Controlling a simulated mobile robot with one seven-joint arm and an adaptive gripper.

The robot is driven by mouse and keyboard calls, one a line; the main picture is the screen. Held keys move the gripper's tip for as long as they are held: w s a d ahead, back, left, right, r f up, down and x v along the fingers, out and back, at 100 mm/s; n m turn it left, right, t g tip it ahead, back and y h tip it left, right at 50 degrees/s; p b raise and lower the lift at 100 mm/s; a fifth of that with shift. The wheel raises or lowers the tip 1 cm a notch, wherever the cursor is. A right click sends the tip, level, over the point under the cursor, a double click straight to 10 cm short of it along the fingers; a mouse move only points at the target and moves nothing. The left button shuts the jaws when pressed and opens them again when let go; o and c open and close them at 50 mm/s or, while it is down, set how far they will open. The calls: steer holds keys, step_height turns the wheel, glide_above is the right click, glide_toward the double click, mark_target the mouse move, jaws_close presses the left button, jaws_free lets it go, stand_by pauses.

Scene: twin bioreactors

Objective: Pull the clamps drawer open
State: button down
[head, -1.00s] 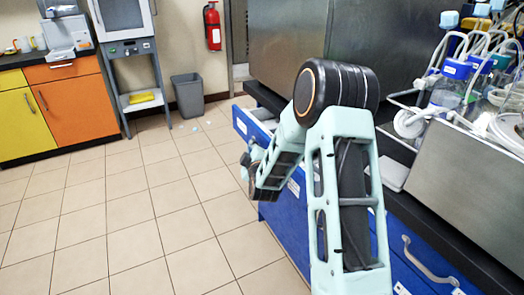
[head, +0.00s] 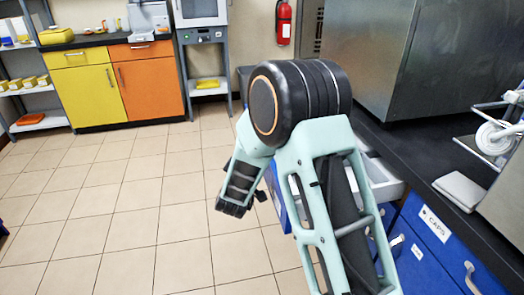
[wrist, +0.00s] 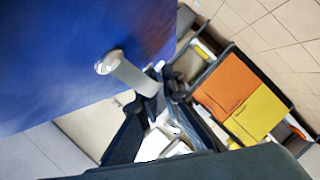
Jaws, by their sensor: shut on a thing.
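In the wrist view a blue drawer front (wrist: 60,60) fills the upper left, with a pale bar handle (wrist: 128,74) standing off it. My gripper (wrist: 152,98) has its dark fingers at the far end of this handle and is shut on it. In the head view a drawer (head: 384,184) stands out from the bench, its pale inside partly showing behind my arm. My gripper is mostly hidden behind my wrist in the head view.
A closed blue drawer labelled CAPS (head: 432,224) is nearer along the bench (head: 425,150). A grey pad (head: 460,190) lies on the black top. A yellow and orange cabinet (head: 120,88) stands at the far wall. The tiled floor (head: 130,200) on the left is clear.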

steer(key=shift+s+a, duration=0.1)
steer(key=shift+a, duration=0.25)
steer(key=c, duration=2.4)
jaws_free()
steer(key=v, duration=1.2)
